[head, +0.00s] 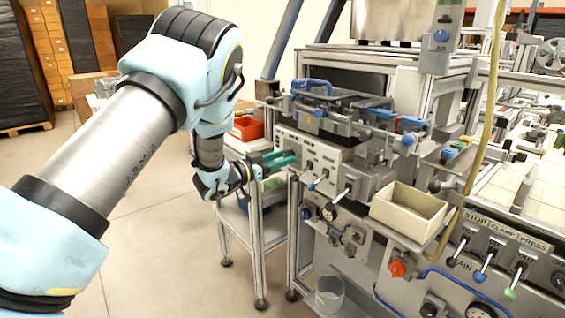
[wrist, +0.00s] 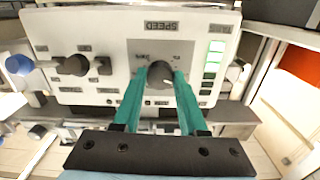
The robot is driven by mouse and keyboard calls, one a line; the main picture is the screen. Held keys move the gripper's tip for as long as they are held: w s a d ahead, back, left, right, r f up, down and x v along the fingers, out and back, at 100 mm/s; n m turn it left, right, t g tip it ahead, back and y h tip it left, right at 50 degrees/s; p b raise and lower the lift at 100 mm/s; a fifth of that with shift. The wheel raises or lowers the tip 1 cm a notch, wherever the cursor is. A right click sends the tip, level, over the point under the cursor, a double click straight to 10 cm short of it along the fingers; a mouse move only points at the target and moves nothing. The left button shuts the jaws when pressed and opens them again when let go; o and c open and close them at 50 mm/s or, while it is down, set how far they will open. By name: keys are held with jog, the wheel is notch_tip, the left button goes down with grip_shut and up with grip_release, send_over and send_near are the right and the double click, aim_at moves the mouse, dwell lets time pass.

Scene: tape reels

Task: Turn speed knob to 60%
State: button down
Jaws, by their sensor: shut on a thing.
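The speed knob (wrist: 159,75) is a dark round knob on a grey plate labelled SPEED on the pale control panel (wrist: 110,88), in the wrist view. The green fingers of my gripper (wrist: 160,82) are closed on both sides of the knob. The fingers partly hide the scale marks, so the knob's setting cannot be read. In the head view my gripper (head: 290,158) reaches the panel's left side, and the knob is hidden there.
A second black knob (wrist: 76,65) and a blue knob (wrist: 18,65) lie left in the wrist view. In the head view a beige bin (head: 407,225), lever switches (head: 345,192) and a red knob (head: 397,269) crowd the machine's front. Open floor lies left.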

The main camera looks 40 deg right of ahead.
jog(key=m+b, duration=2)
jog(key=b, duration=0.9)
jog(key=shift+f+b, duration=0.15)
jog(key=shift+b, duration=0.25)
jog(key=shift+c, duration=2.2)
grip_release()
jog(key=shift+a, duration=0.15)
jog(key=a, duration=1)
jog(key=shift+w+a, duration=0.3)
jog(key=shift+w, duration=0.05)
